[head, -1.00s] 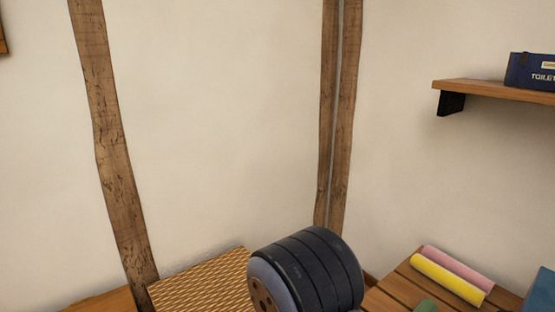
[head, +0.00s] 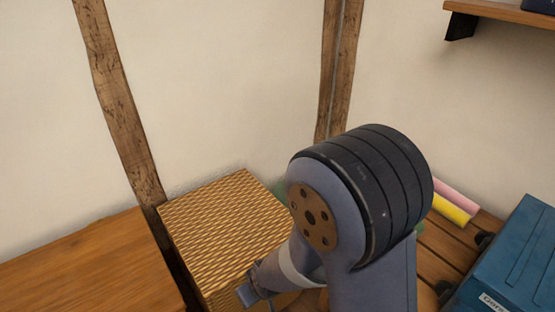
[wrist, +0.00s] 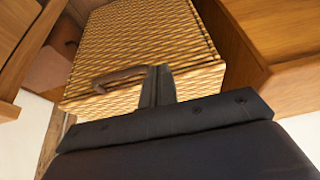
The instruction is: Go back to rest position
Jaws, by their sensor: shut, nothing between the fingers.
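My gripper (wrist: 157,86) shows in the wrist view with its two dark fingers together and nothing between them. The fingers point toward a woven box (wrist: 150,40) and overlap its front edge in the picture. I cannot tell whether they touch it. In the head view my arm stands in front of the same woven box (head: 222,222) and hides its right part. The gripper's fingertips cannot be made out clearly there.
A wooden surface (head: 75,260) lies left of the box. A slatted wooden top (head: 455,240) on the right holds pink and yellow rolls (head: 450,207) and a blue case (head: 510,260). A wall shelf (head: 500,12) is at upper right. A brown handle (wrist: 118,78) is on the woven box.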

